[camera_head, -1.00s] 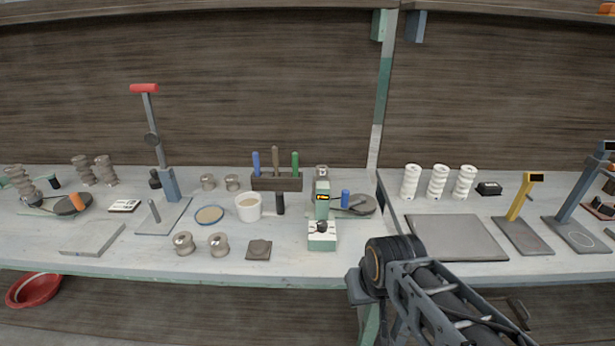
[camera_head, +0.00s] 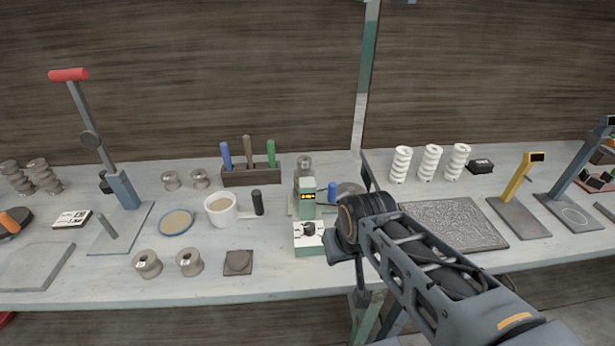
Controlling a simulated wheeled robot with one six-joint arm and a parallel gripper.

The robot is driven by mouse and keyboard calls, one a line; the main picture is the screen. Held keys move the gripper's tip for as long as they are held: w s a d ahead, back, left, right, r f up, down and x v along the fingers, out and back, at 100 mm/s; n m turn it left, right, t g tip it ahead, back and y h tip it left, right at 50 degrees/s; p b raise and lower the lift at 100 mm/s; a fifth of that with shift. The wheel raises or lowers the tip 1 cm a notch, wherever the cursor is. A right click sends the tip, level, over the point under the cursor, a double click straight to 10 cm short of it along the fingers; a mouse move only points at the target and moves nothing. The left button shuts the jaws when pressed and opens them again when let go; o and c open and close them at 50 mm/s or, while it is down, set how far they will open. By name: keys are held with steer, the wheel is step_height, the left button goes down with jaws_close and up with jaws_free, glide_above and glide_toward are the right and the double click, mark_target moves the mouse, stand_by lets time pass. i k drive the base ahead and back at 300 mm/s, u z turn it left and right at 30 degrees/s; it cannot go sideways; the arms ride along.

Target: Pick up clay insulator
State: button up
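Two grey-brown clay insulators, spool-shaped, sit near the bench's front edge: the left one (camera_head: 147,264) and the right one (camera_head: 190,262). Two similar spools stand farther back, one (camera_head: 171,180) beside the other (camera_head: 200,178). A further grey-brown spool (camera_head: 304,166) shows behind the small green device (camera_head: 305,195). Taller ribbed grey-brown pieces (camera_head: 30,176) stand at the far left. My arm reaches in from the lower right, and its end, with my gripper (camera_head: 352,222), is over the bench right of the green device. The fingers cannot be made out clearly, and no held object shows.
A white cup (camera_head: 221,209), a round tan dish (camera_head: 177,222), a tool rack (camera_head: 251,173) and a red-handled press (camera_head: 122,188) stand around the spools. A small brown square block (camera_head: 238,262) lies in front. White ribbed pieces (camera_head: 430,163) and a grey plate (camera_head: 455,222) are at right.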

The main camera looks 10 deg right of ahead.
mark_target(304, 163)
steer(key=u, duration=0.55)
steer(key=k, duration=1.25)
steer(key=u, duration=1.3)
steer(key=i, duration=1.45)
steer(key=z, duration=0.85)
steer(key=i, duration=0.65)
steer(key=z, duration=0.7)
